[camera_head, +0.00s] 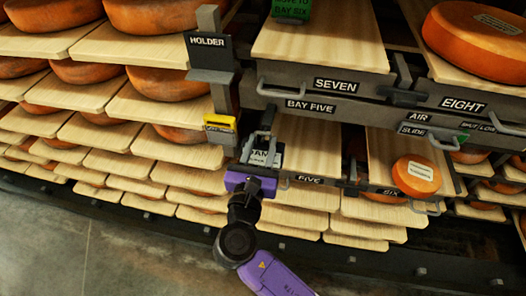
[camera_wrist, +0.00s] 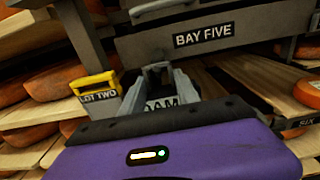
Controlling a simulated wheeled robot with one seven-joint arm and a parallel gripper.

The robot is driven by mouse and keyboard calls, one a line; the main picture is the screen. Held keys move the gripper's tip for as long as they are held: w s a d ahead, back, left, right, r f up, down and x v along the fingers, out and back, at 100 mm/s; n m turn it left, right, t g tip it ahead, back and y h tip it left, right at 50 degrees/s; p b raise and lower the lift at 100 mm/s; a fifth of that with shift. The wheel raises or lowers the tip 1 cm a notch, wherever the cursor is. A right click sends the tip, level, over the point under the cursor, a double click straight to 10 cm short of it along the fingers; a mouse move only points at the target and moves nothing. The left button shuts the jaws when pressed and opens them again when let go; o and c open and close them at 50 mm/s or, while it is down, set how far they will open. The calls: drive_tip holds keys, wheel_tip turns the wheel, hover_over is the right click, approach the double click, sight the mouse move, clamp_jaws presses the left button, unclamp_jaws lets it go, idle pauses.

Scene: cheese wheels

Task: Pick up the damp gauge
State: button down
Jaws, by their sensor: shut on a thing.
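The damp gauge (camera_head: 275,158) is a small piece with a pale label, partly hidden by my gripper, at the front of shelf five. In the wrist view its label (camera_wrist: 160,105), reading "DAM", shows just beyond the purple gripper body. My gripper (camera_head: 263,146) is shut on the gauge below the Bay Five rail. Its grey fingers (camera_wrist: 158,75) show in the middle of the wrist view. I cannot tell whether the gauge still touches the shelf.
A grey post marked HOLDER (camera_head: 208,55) stands up and left, with a yellow-topped LOT TWO box (camera_head: 220,124) below. The Bay Five rail (camera_head: 330,105) runs just above. An orange cheese (camera_head: 416,176) sits on shelf six, right. Open floor (camera_head: 90,245) lies lower left.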

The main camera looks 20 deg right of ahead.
drive_tip(key=shift+r, duration=0.1)
drive_tip(key=shift+r, duration=0.6)
drive_tip(key=b+v, duration=0.2)
drive_tip(key=v, duration=1.6)
drive_tip(key=shift+b, duration=0.3)
drive_tip(key=shift+a+r, duration=0.1)
drive_tip(key=shift+r, duration=0.05)
